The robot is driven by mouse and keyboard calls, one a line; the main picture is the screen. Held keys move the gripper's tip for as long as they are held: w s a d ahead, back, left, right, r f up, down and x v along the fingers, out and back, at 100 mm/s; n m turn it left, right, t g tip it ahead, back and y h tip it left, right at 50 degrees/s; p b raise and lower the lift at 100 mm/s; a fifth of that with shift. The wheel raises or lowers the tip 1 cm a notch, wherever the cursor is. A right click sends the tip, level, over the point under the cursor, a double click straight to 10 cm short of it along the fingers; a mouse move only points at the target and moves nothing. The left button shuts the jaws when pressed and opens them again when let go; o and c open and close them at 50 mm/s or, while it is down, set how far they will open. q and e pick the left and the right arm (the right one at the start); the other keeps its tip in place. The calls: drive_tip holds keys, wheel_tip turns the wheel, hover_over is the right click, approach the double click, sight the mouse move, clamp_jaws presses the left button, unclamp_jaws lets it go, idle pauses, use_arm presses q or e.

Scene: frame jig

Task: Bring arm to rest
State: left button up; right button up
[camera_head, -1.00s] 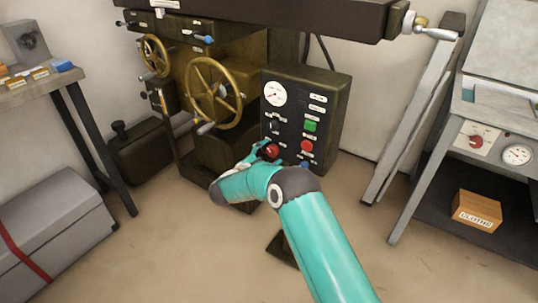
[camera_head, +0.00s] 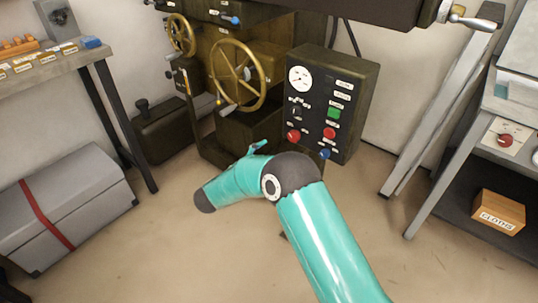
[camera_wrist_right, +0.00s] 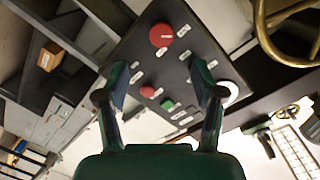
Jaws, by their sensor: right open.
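My right arm (camera_head: 325,240) reaches in from the bottom and bends at a dark elbow-like joint. Its right gripper (camera_head: 258,147) shows small and partly hidden behind the arm, in front of the machine's base and left of the control panel (camera_head: 350,95). In the right wrist view the right gripper (camera_wrist_right: 160,80) has its two fingers spread wide with nothing between them. The panel lies beyond the fingertips, apart from them. The panel's red knob (camera_head: 293,136) is uncovered; it also shows in the right wrist view (camera_wrist_right: 161,36). My left gripper is not in view.
A machine with a brass handwheel (camera_head: 238,75) stands behind the gripper. A grey case with a red strap (camera_head: 85,195) is at left below a bench (camera_head: 45,68). A cloths box (camera_head: 497,212) sits on a right-hand shelf. The floor in front is clear.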

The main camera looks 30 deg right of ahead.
drive_tip(key=shift+d, duration=0.1)
drive_tip(key=s+d+f+n+t+y, duration=0.1)
drive_tip(key=s+d+f+n+y, duration=0.15)
drive_tip(key=f, duration=0.35)
drive_tip(key=s+d+f+n+t+y, duration=0.1)
drive_tip(key=d+f+n+t+y, duration=0.15)
drive_tip(key=f+n, duration=0.2)
drive_tip(key=s+a+f+n+g+y, duration=0.3)
drive_tip(key=s+a+f+n+y, duration=0.6)
drive_tip(key=s+a+f, duration=0.5)
drive_tip(key=s+a+f+n+g+y, duration=0.1)
drive_tip(key=s+a+n+g+y, duration=0.15)
drive_tip(key=s+a, duration=0.4)
drive_tip(key=s+a+n+g+y, duration=0.2)
drive_tip(key=s+a+g+y, duration=0.15)
drive_tip(key=s, duration=0.55)
wheel_tip(320, 180, up, 22)
drive_tip(key=p, duration=2.3)
drive_tip(key=shift+w+d+r+p, duration=0.25)
drive_tip(key=shift+w+p, duration=0.15)
